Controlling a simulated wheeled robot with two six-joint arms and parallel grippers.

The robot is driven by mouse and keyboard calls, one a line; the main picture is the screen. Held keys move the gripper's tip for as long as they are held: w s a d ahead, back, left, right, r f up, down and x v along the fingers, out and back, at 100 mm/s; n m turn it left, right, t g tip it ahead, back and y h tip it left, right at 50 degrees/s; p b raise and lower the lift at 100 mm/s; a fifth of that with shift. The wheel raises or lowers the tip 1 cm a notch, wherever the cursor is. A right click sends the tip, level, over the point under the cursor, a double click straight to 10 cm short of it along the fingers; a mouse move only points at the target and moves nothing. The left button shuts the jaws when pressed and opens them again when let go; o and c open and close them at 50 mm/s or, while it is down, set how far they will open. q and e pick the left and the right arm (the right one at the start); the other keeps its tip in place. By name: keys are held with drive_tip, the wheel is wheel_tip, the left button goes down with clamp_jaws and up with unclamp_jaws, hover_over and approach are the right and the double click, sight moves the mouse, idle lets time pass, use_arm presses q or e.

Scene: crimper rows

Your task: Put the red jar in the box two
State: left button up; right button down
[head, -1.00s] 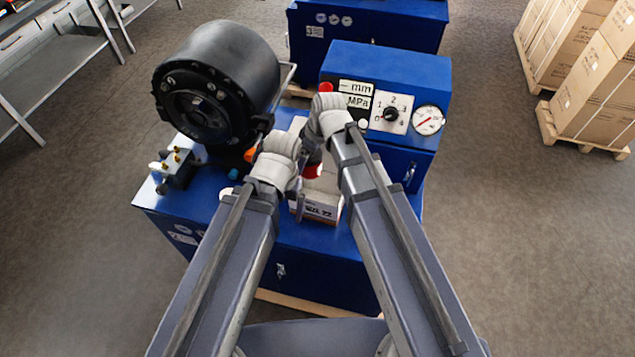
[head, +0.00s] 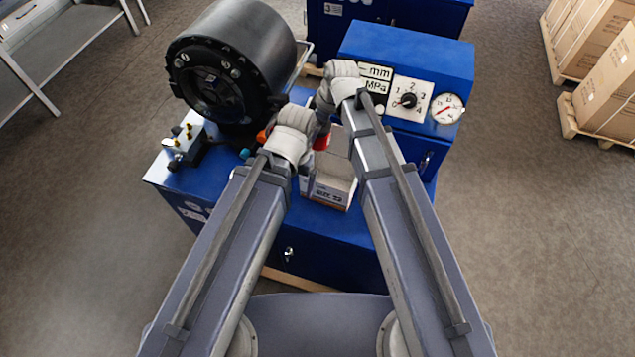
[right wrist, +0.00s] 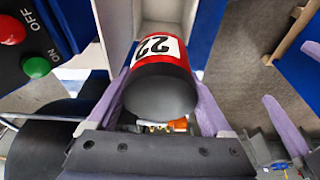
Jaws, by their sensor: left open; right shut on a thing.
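The red jar (right wrist: 172,46) has a black end and a white label reading 22. It shows in the right wrist view between the fingers of my right gripper (right wrist: 163,85), which is shut on it. In the head view only a bit of its red (head: 321,142) shows between my wrists. An open white box (head: 328,192), its front label seeming to read SIZE 22, stands on the blue machine just below the jar. Its pale walls (right wrist: 110,22) show beyond the jar; I cannot tell whether the jar is inside it. My left gripper (head: 307,182) is open and empty at the box's left side.
The blue bench (head: 330,240) carries a large black crimper head (head: 228,65) at left and a control box (head: 410,65) with dial and gauge behind right. A small brass-fitted block (head: 186,143) sits at the left edge. Cartons (head: 600,80) on pallets stand far right.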

wheel_tip(320, 180, down, 24)
drive_tip(key=b, duration=2.2)
drive_tip(key=shift+b, duration=0.4)
drive_tip(key=shift+r, duration=0.1)
drive_tip(key=shift+c, duration=1.2)
unclamp_jaws()
drive_tip(key=shift+f, duration=0.2)
drive_tip(key=shift+o, duration=0.9)
drive_tip(key=shift+r, duration=0.15)
drive_tip(key=p+v, duration=1.1)
drive_tip(key=v, duration=0.1)
drive_tip(key=shift+p, duration=0.4)
